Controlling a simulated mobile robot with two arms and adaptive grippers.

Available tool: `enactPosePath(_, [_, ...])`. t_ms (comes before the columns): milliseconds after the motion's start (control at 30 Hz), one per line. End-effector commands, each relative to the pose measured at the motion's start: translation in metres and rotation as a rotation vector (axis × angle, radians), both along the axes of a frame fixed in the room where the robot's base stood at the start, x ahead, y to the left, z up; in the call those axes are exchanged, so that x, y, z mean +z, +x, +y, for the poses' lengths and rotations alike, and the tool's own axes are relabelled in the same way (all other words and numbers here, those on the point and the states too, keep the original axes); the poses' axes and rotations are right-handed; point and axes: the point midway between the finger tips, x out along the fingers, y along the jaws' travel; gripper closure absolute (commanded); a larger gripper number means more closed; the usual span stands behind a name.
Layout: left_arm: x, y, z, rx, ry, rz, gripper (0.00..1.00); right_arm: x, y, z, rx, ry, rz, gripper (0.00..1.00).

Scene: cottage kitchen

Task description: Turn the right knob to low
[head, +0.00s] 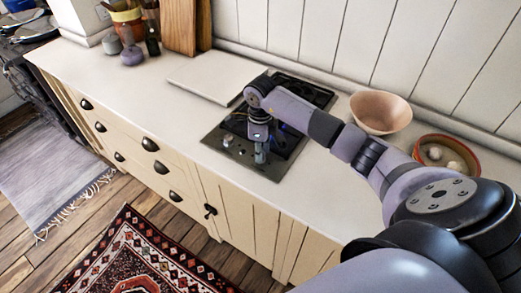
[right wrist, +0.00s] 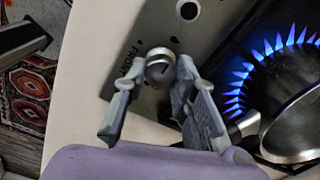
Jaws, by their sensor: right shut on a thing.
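The hob (head: 213,139) is set into the pale counter, with its knobs along the front strip. The right knob (right wrist: 158,66) is round and metallic with a grip bar, beside printed lettering partly reading "FRONT". My right gripper (head: 261,154) points down over the front of the hob and hides this knob in the head view. In the right wrist view its two fingers (right wrist: 155,85) stand on either side of the knob, shut on it. The left knob (head: 227,140) is free; it also shows in the right wrist view (right wrist: 188,10). My left gripper is out of view.
A ring of blue flame (right wrist: 236,88) burns close beside my right fingers. A metal pan (right wrist: 295,125) with its handle toward the gripper sits near it. A pink bowl (head: 380,111) and an orange bowl (head: 422,146) stand right of the hob. A pale board (head: 215,75) lies behind left.

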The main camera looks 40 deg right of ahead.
Motion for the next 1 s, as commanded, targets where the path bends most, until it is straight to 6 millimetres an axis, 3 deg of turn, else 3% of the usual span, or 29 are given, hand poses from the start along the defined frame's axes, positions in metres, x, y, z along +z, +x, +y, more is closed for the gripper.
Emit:
enactPosePath(367, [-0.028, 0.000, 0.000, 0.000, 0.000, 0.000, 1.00, -0.003, 0.001, -0.002, 0.168, -0.005, -0.003, 1.00])
enactPosePath(1000, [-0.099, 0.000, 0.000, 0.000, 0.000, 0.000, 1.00, -0.003, 0.002, -0.002, 0.766, -0.003, -0.006, 1.00])
